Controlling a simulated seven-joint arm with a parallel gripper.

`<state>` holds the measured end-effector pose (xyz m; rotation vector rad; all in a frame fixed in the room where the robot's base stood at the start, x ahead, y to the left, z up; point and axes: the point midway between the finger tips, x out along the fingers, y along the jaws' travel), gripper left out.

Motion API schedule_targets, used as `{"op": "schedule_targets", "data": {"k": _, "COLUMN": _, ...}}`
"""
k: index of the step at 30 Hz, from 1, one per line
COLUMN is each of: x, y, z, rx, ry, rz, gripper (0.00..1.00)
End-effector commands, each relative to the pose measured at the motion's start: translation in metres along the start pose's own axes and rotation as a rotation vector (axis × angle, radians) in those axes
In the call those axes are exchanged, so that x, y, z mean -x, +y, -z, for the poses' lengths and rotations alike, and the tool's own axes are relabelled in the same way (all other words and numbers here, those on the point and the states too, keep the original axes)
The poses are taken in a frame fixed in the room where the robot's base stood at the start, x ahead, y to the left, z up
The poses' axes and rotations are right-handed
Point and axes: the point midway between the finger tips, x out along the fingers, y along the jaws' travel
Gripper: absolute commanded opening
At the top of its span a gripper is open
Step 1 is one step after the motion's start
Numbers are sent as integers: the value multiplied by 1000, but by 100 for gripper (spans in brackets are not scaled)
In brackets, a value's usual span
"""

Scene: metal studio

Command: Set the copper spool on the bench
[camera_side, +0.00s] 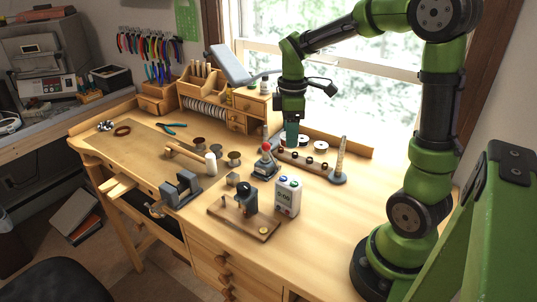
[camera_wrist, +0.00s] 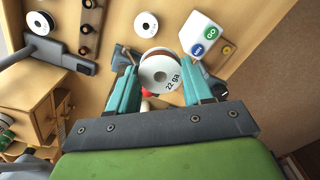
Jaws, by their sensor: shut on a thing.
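My gripper (camera_side: 291,140) points down above the back of the bench, by the spool rack, in the side view. In the wrist view, its teal fingers (camera_wrist: 158,88) are shut on a spool with a white face marked "22 ga" and a copper-brown rim, the copper spool (camera_wrist: 160,72). The spool's face is turned to the wrist camera. In the side view I cannot make out the held spool clearly. The wooden bench (camera_side: 325,215) has bare top at its front right.
A red-topped tool (camera_side: 266,160) and a white box with buttons (camera_side: 288,196) stand nearer the front. Several brown spools (camera_side: 234,158) stand to the left.

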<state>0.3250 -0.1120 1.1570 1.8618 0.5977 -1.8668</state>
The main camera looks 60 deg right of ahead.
Motion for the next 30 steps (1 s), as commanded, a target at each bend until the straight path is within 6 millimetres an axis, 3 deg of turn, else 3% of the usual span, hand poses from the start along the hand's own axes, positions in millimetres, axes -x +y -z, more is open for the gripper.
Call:
{"op": "schedule_targets", "data": {"k": 1, "x": 0, "y": 0, "z": -18, "rx": -7, "ry": 2, "rz": -1, "gripper": 20}}
{"op": "schedule_targets", "data": {"k": 3, "x": -1, "y": 0, "z": -36, "rx": -5, "ry": 2, "rz": -1, "gripper": 20}}
{"op": "schedule_targets", "data": {"k": 10, "x": -7, "y": -8, "z": -82, "rx": 1, "ry": 3, "rz": 1, "gripper": 20}}
{"op": "schedule_targets", "data": {"k": 30, "x": -119, "y": -8, "z": -78, "rx": 5, "ry": 1, "rz": 7, "gripper": 20}}
